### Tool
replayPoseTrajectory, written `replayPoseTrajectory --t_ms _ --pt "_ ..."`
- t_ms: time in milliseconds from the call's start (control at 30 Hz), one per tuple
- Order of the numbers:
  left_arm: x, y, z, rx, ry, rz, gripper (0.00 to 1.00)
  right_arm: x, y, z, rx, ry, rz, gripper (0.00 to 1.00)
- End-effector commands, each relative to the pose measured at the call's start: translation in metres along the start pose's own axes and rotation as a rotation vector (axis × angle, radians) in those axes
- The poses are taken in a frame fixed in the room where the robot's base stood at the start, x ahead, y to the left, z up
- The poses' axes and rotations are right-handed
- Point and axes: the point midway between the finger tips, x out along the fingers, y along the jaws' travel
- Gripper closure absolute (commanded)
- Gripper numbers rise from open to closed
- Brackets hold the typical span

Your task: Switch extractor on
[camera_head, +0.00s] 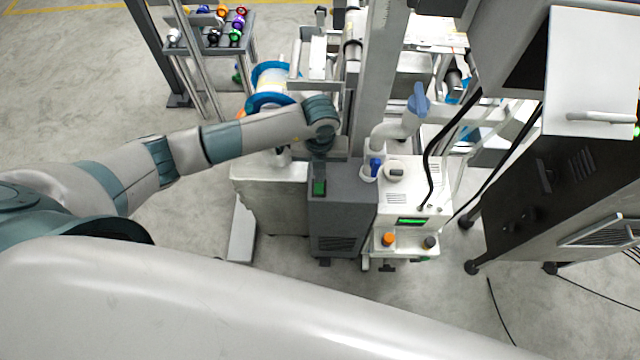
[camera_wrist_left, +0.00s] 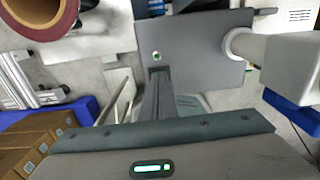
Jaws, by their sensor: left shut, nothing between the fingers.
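The extractor is a dark grey box (camera_head: 342,222) with a vented front, standing on the floor at the centre of the head view. A white hose fitting (camera_head: 369,172) rises from its top. The left wrist view shows its flat grey top (camera_wrist_left: 200,50) with a small round green button (camera_wrist_left: 156,56) in a pale ring. My right gripper is out of view.
A white unit (camera_head: 412,212) with a green display and an orange knob stands right of the extractor. A grey upright post (camera_head: 377,80) rises behind. A dark cabinet (camera_head: 545,190) stands at right. Spools (camera_head: 270,85) lie behind my forearm. Floor is clear at left.

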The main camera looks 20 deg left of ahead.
Motion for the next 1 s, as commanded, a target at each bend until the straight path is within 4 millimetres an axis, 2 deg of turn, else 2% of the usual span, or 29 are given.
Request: replayPoseTrajectory --t_ms 1000 --pt "0.013 0.0 0.0 0.0 0.0 0.0 1.0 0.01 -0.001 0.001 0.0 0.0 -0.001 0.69"
